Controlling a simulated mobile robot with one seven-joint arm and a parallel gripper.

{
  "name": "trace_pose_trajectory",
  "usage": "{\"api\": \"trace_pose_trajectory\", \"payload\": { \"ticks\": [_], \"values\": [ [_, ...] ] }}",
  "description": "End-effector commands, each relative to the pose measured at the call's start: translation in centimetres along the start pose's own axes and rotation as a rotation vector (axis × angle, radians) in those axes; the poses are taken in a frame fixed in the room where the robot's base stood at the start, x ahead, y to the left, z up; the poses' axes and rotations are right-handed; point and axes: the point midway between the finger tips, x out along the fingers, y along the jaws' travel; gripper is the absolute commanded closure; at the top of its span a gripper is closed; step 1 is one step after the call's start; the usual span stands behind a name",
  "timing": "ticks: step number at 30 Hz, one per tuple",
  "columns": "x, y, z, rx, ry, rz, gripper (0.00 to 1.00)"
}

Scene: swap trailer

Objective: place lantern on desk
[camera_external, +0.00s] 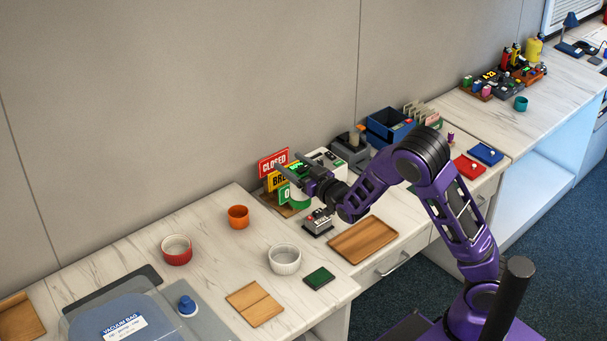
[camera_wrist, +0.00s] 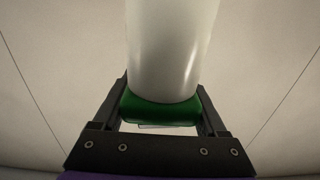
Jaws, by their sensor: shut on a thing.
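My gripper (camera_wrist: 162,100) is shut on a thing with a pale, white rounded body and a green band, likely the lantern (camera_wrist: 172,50). In the wrist view, the green part sits between the two dark fingers and the white body rises above it. In the outside view, my gripper (camera_external: 292,168) is in front of the wall, near the upright signs. There the held thing is small and hard to tell from the green items around it.
Close to my gripper are the CLOSED sign (camera_external: 273,161), a grey machine (camera_external: 350,150) and a small device (camera_external: 318,222). A wooden tray (camera_external: 363,239) lies in front. A white ramekin (camera_external: 284,259), orange cup (camera_external: 238,217) and red bowl (camera_external: 176,250) stand left, with bare desk between them.

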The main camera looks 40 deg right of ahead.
Motion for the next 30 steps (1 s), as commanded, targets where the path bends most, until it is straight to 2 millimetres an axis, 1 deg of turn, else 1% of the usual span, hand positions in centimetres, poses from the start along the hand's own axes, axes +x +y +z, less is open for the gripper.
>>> {"api": "trace_pose_trajectory", "payload": {
  "ticks": [1,2,3,5,6,9,12,15,18,19,21,27,30],
  "values": [
    [1.5,-2.1,0.1,-0.001,0.006,-0.016,1.00],
    [2.3,-3.3,0.1,0.000,0.006,-0.021,1.00],
    [3.4,-5.1,0.1,0.000,0.006,-0.031,1.00],
    [4.8,-7.9,0.1,0.000,0.005,-0.046,1.00],
    [5.6,-9.6,0.0,0.001,0.005,-0.055,1.00],
    [6.8,-13.0,-0.1,-0.001,0.004,-0.077,1.00],
    [7.5,-15.7,-0.1,0.001,0.003,-0.095,1.00],
    [7.9,-17.9,-0.1,0.000,0.002,-0.111,1.00],
    [8.1,-19.6,-0.2,0.000,0.003,-0.125,1.00],
    [8.2,-19.9,0.1,-0.001,0.001,-0.127,1.00],
    [8.2,-19.6,1.4,-0.004,-0.001,-0.123,1.00],
    [8.2,-19.5,4.0,-0.002,0.000,-0.123,1.00],
    [8.2,-19.5,4.5,0.000,0.002,-0.123,1.00]
  ]
}}
